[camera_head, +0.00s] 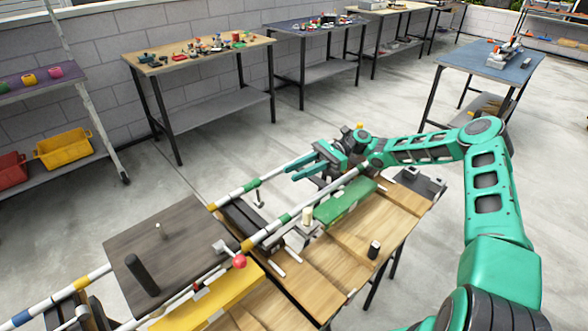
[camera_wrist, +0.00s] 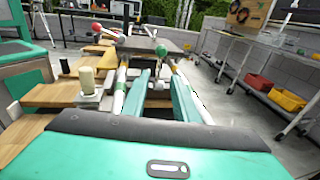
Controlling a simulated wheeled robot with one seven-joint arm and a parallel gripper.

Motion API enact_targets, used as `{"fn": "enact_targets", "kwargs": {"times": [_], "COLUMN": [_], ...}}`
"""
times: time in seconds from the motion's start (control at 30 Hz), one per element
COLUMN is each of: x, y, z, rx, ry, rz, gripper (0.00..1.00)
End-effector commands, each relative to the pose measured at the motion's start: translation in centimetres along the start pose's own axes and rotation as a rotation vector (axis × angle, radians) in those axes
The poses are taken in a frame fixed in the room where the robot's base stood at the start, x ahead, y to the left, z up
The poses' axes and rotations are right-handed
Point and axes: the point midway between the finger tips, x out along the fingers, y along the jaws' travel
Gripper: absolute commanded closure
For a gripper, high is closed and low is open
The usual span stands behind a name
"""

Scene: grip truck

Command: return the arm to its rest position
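My gripper (camera_head: 290,170) is above the back side of the wooden work table, beside a long striped rod (camera_head: 235,194). Its two teal fingers are apart in the head view and also in the wrist view (camera_wrist: 160,78). I see nothing held between them. My arm (camera_head: 425,150) is stretched out from the lower right across the right end of the table, bent at a high elbow. In the wrist view, striped rods run close to both sides of the fingers. I cannot tell whether the fingers touch them.
The wooden table (camera_head: 355,238) bears a green plate (camera_head: 350,203), a yellow plate (camera_head: 215,300), a dark board (camera_head: 185,245), a red ball (camera_head: 239,262) and a cream cylinder (camera_head: 306,215). A blue-topped table (camera_head: 485,65) stands at the right. Side tables line the wall. Concrete floor lies open between.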

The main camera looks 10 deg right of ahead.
Motion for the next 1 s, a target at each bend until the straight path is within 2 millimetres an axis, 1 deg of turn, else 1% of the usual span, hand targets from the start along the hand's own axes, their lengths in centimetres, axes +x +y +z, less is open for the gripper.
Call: {"fn": "enact_targets", "kwargs": {"times": [0.23,0.37,0.5,0.67,0.87,1.0], "x": [0.3,0.9,1.7,1.9,1.3,0.5], "y": [0.2,1.0,2.5,4.3,6.8,8.7], "z": [0.0,-0.1,-0.4,-0.8,-1.1,-1.1], "rx": [-0.003,-0.017,-0.04,-0.069,-0.102,-0.125], "ry": [0.017,0.079,0.179,0.295,0.436,0.531], "rz": [0.009,0.037,0.084,0.135,0.194,0.233], "gripper": [0.73,0.73,0.73,0.73,0.73,0.73]}}
